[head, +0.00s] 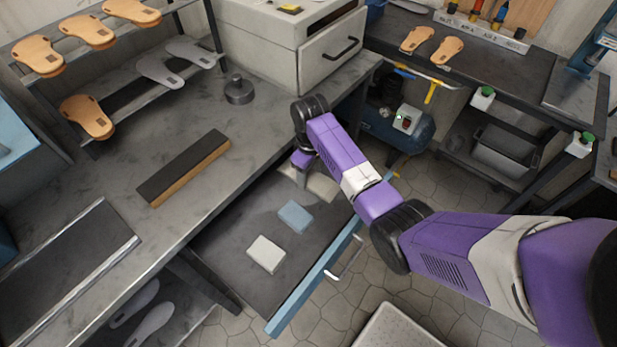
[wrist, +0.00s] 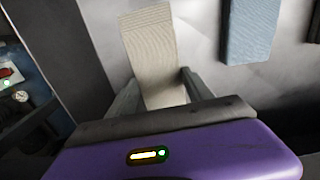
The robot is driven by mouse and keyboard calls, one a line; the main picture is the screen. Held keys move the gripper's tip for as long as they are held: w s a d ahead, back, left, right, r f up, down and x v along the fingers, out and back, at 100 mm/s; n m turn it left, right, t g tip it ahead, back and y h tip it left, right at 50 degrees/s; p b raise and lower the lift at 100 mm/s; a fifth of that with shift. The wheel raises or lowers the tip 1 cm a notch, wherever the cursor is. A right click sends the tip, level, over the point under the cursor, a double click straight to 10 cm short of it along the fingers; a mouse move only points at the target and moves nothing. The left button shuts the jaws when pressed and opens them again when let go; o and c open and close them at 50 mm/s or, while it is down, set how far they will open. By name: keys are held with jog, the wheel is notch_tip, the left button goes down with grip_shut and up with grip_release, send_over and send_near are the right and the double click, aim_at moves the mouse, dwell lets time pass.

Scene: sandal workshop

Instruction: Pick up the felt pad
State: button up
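Three pads lie in the open drawer (head: 235,235): a pale cream one (head: 266,254), a blue-grey one (head: 295,216) and a beige one (head: 322,187) partly hidden by my gripper. I cannot tell for sure which is the felt pad. My gripper (wrist: 158,84) is over the beige pad at the drawer's far end. In the wrist view the ribbed beige pad (wrist: 150,45) shows between and beyond my two spread fingers, with its near end hidden by my gripper. I cannot tell whether the fingers touch it. The blue-grey pad (wrist: 249,30) lies to its right.
The drawer's blue front (head: 312,285) and handle stand out over the floor. The workbench (head: 230,110) above the drawer carries a dark-topped block (head: 185,168) and a round metal weight (head: 239,89). A grey cabinet (head: 290,45) stands behind.

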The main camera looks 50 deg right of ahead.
aim_at(309, 178)
jog(key=shift+c, duration=0.9)
jog(key=shift+a+r, duration=0.1)
jog(key=shift+r, duration=0.05)
jog(key=shift+a+r+b, duration=0.1)
jog(key=shift+r+b, duration=0.1)
jog(key=shift+b, duration=0.1)
notch_tip(309, 178, up, 6)
jog(key=shift+f, duration=0.1)
jog(key=a+b, duration=0.1)
jog(key=a, duration=1.8)
jog(key=shift+s+a+r, duration=0.25)
jog(key=shift+s+a, duration=0.1)
